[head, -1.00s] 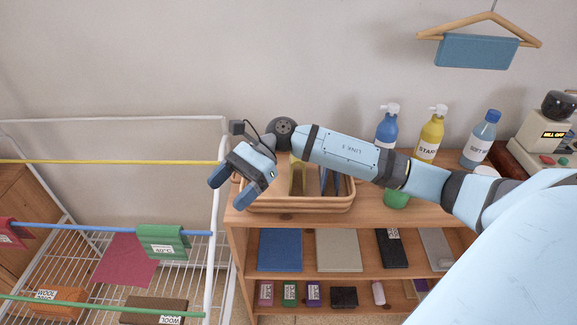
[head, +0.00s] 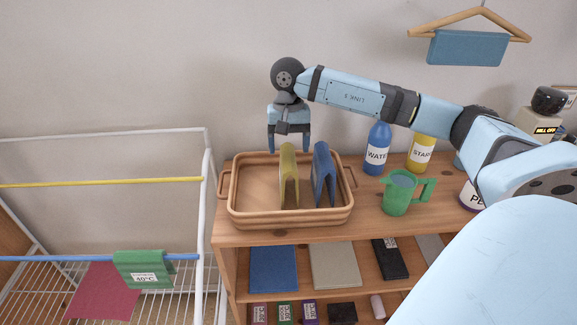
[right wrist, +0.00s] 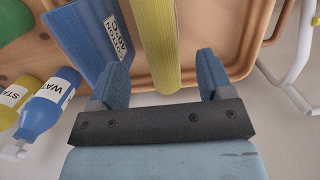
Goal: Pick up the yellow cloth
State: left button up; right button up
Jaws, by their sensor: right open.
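The yellow cloth (head: 289,176) stands folded like a narrow tent in the wooden tray (head: 250,212) on top of the dresser. A blue folded cloth (head: 324,175) stands beside it on the right. My right gripper (head: 289,150) is open and points down at the back of the tray, at the far end of the yellow cloth. In the right wrist view the yellow cloth (right wrist: 155,45) lies ahead between the two open fingers (right wrist: 160,78), and the blue cloth (right wrist: 92,40) lies to its left. I cannot tell whether the fingers touch it. My left gripper is not in view.
A green mug (head: 398,192), a blue water bottle (head: 377,150) and a yellow bottle (head: 421,152) stand right of the tray. A white drying rack (head: 204,200) with a green cloth (head: 143,268) is at the left. A hanger (head: 470,35) hangs on the wall.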

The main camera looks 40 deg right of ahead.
jog(key=shift+s+a+f, duration=0.1)
jog(key=shift+f, duration=0.9)
jog(key=shift+s+a+f, duration=0.15)
jog(key=shift+f, duration=0.9)
jog(key=shift+s+a+f, duration=0.1)
jog(key=shift+f, duration=0.9)
jog(key=c, duration=1)
jog(key=shift+c, duration=0.2)
jog(key=shift+r, duration=0.1)
notch_tip(320, 180, up, 20)
jog(key=shift+p, duration=0.35)
jog(key=shift+o, duration=1.1)
jog(key=shift+a, duration=0.1)
jog(key=shift+c, duration=0.2)
